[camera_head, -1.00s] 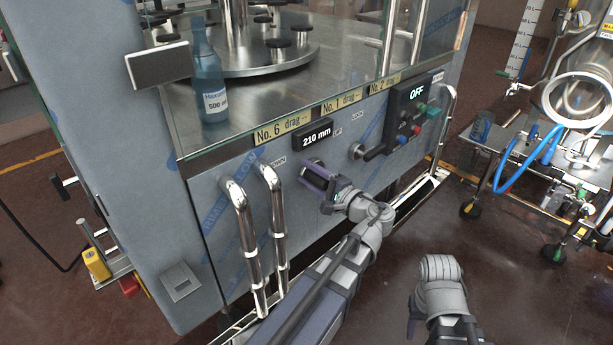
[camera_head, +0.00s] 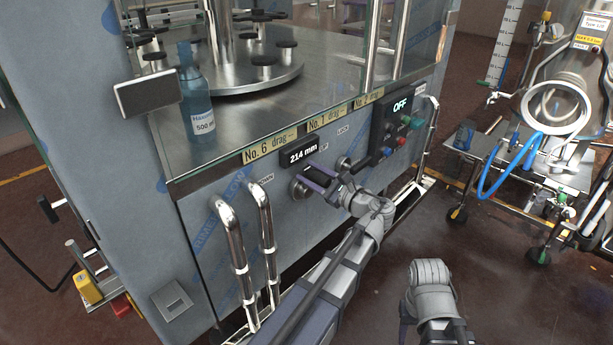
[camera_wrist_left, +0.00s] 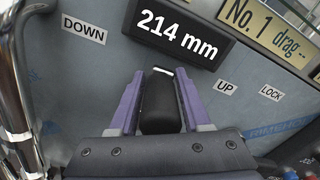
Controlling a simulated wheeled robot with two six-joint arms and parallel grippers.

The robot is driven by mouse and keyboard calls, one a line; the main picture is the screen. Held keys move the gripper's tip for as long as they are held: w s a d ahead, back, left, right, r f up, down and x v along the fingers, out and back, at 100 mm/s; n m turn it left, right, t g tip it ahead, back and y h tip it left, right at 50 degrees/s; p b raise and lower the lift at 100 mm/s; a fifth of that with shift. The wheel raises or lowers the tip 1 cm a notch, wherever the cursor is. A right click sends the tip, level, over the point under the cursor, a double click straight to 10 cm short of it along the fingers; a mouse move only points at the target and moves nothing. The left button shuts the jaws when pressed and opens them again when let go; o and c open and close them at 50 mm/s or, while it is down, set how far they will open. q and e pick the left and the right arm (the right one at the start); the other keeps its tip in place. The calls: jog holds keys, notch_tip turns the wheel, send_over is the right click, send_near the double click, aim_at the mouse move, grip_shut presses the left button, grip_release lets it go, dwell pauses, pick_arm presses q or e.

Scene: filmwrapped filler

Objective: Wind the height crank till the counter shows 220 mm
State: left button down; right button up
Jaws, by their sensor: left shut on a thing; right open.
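The counter (camera_head: 298,152) on the machine's front reads 214 mm; it also shows in the left wrist view (camera_wrist_left: 180,32). The height crank (camera_head: 299,188) is below it, mostly covered by my left gripper (camera_head: 318,182). In the left wrist view the crank's black handle (camera_wrist_left: 161,103) lies between the purple fingers of my left gripper (camera_wrist_left: 160,98), which is shut on it. DOWN (camera_wrist_left: 84,30) and UP (camera_wrist_left: 226,87) labels flank the handle. My right arm (camera_head: 428,290) shows at the lower right, away from the machine; its fingers are hardly visible, so their opening cannot be seen.
A lock lever (camera_head: 375,157) stands right of the crank, beside a control box (camera_head: 401,115) reading OFF. Bent steel pipes (camera_head: 236,250) stand left of the crank. A bottle (camera_head: 196,100) stands on the machine's top. A cart with hoses (camera_head: 530,150) is at right.

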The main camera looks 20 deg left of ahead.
pick_arm(q)
jog(key=shift+w+d+m, duration=0.25)
jog(key=shift+w+m, duration=0.35)
jog(key=shift+m, duration=0.1)
jog(key=shift+f, duration=0.1)
jog(key=c, duration=0.5)
grip_release()
jog(key=shift+d, duration=0.1)
jog(key=v, duration=0.7)
jog(key=shift+s+d, duration=0.15)
jog(key=shift+d, duration=0.15)
